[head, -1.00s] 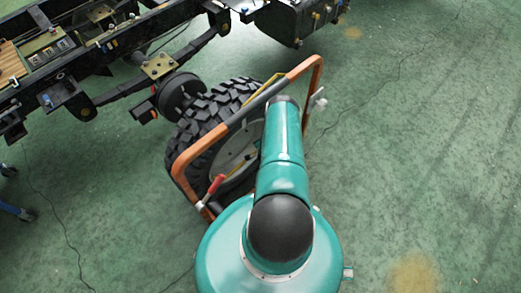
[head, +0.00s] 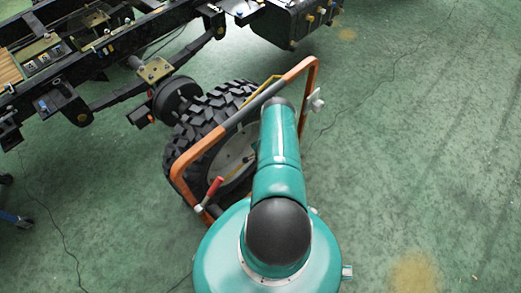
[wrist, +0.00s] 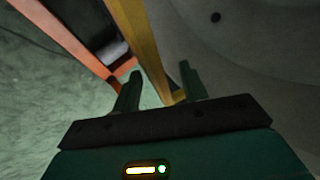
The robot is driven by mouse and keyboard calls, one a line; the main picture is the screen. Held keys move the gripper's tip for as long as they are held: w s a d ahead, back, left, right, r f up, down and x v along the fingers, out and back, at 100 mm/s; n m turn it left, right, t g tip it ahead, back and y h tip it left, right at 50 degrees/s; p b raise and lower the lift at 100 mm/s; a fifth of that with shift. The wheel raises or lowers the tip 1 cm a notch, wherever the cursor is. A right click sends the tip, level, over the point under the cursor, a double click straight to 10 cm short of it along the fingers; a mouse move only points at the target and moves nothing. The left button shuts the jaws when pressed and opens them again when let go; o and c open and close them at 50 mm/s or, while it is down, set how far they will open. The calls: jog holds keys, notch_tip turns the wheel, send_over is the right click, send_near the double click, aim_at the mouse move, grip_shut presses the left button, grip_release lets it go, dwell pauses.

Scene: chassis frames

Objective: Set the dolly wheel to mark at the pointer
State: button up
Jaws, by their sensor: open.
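The wheel (head: 196,128), a black knobbly tyre with a grey disc, stands in the orange-framed dolly (head: 181,163) in the head view. A thin yellow bar (head: 258,92) runs along the top side of the wheel. In the wrist view a yellow bar (wrist: 143,50) crosses close to my gripper (wrist: 160,72), with the grey wheel disc (wrist: 235,50) to its right. My gripper is open, its two dark fingers apart near the bar; I cannot tell whether they touch it. In the head view my arm hides the gripper and part of the wheel. No mark is clearly readable.
A red-handled lever (head: 214,188) sits at the dolly's lower left. A black vehicle chassis (head: 110,50) with an axle hub (head: 178,97) lies beyond the wheel. Green floor (head: 430,150) is clear to the right.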

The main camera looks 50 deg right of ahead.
jog(key=v, duration=1.3)
jog(key=shift+r, duration=0.3)
jog(key=shift+s+a, duration=0.15)
jog(key=shift+s, duration=0.15)
